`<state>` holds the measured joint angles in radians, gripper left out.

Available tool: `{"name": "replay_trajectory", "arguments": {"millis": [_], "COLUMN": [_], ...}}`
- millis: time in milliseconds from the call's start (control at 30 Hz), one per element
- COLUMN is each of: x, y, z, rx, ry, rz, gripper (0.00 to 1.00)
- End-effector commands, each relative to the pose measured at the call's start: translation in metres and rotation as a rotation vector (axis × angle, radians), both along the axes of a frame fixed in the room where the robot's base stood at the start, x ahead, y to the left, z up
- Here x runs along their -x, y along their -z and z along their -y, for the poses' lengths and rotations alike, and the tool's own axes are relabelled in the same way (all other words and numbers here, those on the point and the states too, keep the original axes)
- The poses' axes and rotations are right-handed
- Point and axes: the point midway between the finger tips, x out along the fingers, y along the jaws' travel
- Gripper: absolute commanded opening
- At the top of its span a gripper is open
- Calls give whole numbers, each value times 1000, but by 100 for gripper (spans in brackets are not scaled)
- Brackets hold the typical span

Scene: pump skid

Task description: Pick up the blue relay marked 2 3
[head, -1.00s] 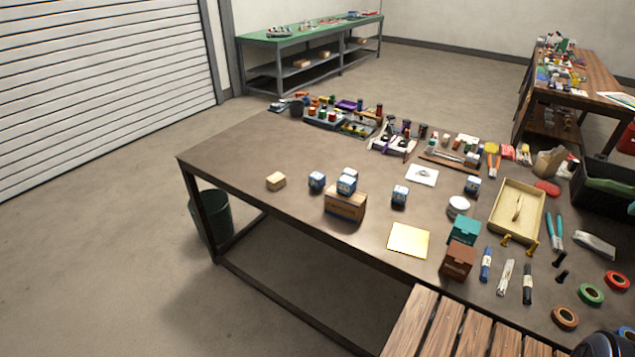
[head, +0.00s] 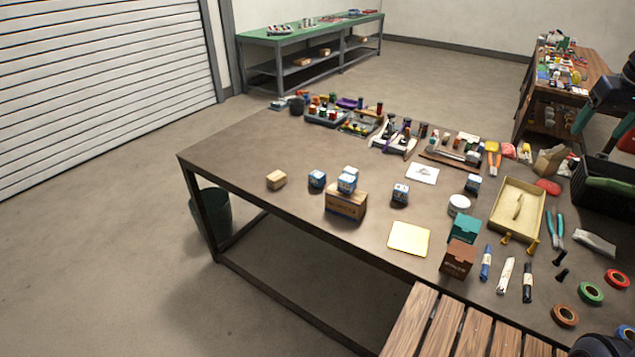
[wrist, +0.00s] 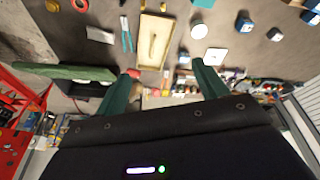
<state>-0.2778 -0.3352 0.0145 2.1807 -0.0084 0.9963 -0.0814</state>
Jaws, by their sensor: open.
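Several small blue-and-white relays show on the brown table in the head view; their markings are too small to read, so I cannot tell which is 2 3. One relay (head: 317,179) stands left of a cardboard box, and at least one relay (head: 347,181) sits on that box (head: 345,204). Another relay (head: 401,193) stands right of the box, and another relay (head: 473,183) is farther right. A relay (wrist: 273,34) also shows in the wrist view. My gripper (wrist: 165,86) has its green fingers spread, empty, apart from the relays; it shows at the head view's upper right (head: 604,122).
A tan tray (head: 538,222), white jar (head: 459,204), yellow pad (head: 408,238), teal box (head: 465,229) and brown box (head: 458,259) stand near the relays. A wooden block (head: 276,179) lies at left.

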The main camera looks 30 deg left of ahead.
Motion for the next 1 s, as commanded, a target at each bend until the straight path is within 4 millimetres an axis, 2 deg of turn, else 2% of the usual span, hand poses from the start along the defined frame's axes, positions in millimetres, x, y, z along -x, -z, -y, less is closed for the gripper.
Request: {"name": "replay_trajectory", "arguments": {"millis": [33,200,367,500,733,1000], "x": [-13,-49,-78,-100,-125,-134], "y": [0,0,5,15,40,82], "z": [-16,-65,-118,-168,-256,-366], "rx": [5,21,37,51,76,106], "ry": [-32,-128,-218,-297,-426,-579], "rz": [-10,-32,-52,-69,-97,-127], "gripper": [72,72,72,72,72,72]}}
